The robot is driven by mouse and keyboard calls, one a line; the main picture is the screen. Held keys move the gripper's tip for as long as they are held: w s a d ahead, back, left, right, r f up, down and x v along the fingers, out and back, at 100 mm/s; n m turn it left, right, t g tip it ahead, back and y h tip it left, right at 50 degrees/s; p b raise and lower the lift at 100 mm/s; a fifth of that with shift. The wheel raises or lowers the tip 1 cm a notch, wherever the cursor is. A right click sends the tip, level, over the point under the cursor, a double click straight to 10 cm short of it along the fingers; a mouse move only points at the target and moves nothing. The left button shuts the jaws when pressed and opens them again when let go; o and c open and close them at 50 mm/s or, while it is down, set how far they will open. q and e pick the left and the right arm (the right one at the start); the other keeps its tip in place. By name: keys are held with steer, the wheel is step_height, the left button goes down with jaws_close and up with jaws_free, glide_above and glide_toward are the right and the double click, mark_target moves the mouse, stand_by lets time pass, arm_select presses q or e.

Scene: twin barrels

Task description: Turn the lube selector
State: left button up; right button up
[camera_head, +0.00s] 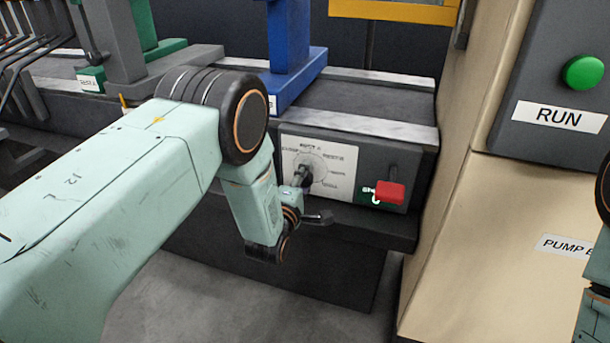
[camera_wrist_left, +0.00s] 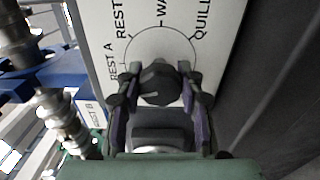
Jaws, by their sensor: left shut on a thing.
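The lube selector is a dark knob on a white dial plate (camera_head: 335,165) on the front of the grey machine bed. In the left wrist view the dark selector knob (camera_wrist_left: 158,84) sits at the middle of the printed dial circle, with labels around it. My left gripper (camera_wrist_left: 160,92) has its two fingers on either side of the knob and is shut on it. In the head view the left gripper (camera_head: 303,178) reaches the dial from the left, and my wrist partly hides the plate. My right gripper is not in view; only part of that arm shows at the right edge.
A red block-shaped handle (camera_head: 390,192) sits right of the dial. A beige cabinet with a grey panel, a green RUN button (camera_head: 583,72) and a PUMP label stands at the right. A blue column base (camera_head: 292,82) stands on the bed above.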

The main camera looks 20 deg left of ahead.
arm_select(q)
steer(key=m+p, duration=0.1)
steer(key=m, duration=0.3)
steer(key=shift+m, duration=0.3)
steer(key=m, duration=0.3)
steer(key=shift+m, duration=0.4)
steer(key=m+p, duration=0.1)
steer(key=m, duration=0.7)
steer(key=shift+a, duration=0.1)
steer(key=m, duration=1.3)
steer(key=shift+p, duration=0.3)
steer(key=shift+r+m, duration=0.1)
steer(key=shift+m, duration=0.2)
